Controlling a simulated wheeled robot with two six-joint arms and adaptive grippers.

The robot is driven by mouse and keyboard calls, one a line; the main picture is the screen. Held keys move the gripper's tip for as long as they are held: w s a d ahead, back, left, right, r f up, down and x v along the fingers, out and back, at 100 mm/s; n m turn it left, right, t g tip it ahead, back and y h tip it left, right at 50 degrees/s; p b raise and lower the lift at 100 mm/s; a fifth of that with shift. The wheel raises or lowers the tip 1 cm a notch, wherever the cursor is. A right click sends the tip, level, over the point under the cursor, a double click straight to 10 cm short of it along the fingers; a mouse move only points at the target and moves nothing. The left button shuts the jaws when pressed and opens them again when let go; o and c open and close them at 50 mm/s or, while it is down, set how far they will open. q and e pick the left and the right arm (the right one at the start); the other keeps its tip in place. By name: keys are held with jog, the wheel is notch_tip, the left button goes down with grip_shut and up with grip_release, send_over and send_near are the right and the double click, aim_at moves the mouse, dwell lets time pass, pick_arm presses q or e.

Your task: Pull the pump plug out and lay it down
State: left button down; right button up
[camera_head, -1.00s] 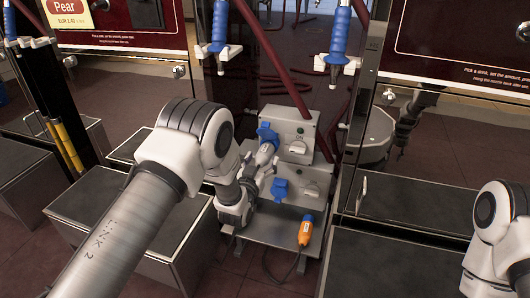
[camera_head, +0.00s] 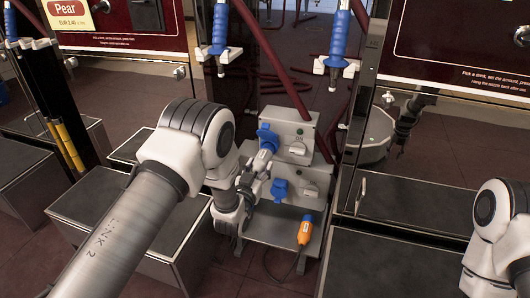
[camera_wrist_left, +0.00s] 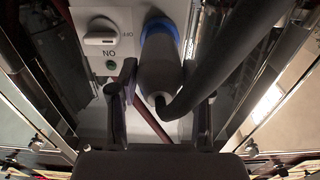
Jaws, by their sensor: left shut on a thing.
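The pump plug has a grey body (camera_head: 264,159) and sits at the blue socket (camera_head: 267,138) of the upper grey switch box. In the left wrist view its grey body (camera_wrist_left: 159,65) points at the box, with a blue ring at its far end and a thick dark cable bending off to the right. How deep it sits is hidden. My left gripper (camera_head: 255,172) is shut on this plug; its two dark fingers (camera_wrist_left: 160,108) lie either side of it in the wrist view. My right gripper is out of view.
An orange plug (camera_head: 305,231) with a black cable lies on the grey shelf (camera_head: 265,231) below. A lower switch box with a blue socket (camera_head: 280,190) is close under the gripper. Blue nozzles (camera_head: 339,40) hang above. A dark red hose passes behind.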

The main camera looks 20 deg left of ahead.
aim_at(256, 172)
pick_arm(q)
jog(key=shift+s+a+r+p, duration=0.1)
jog(key=shift+s+p, duration=0.6)
jog(key=shift+s, duration=1.05)
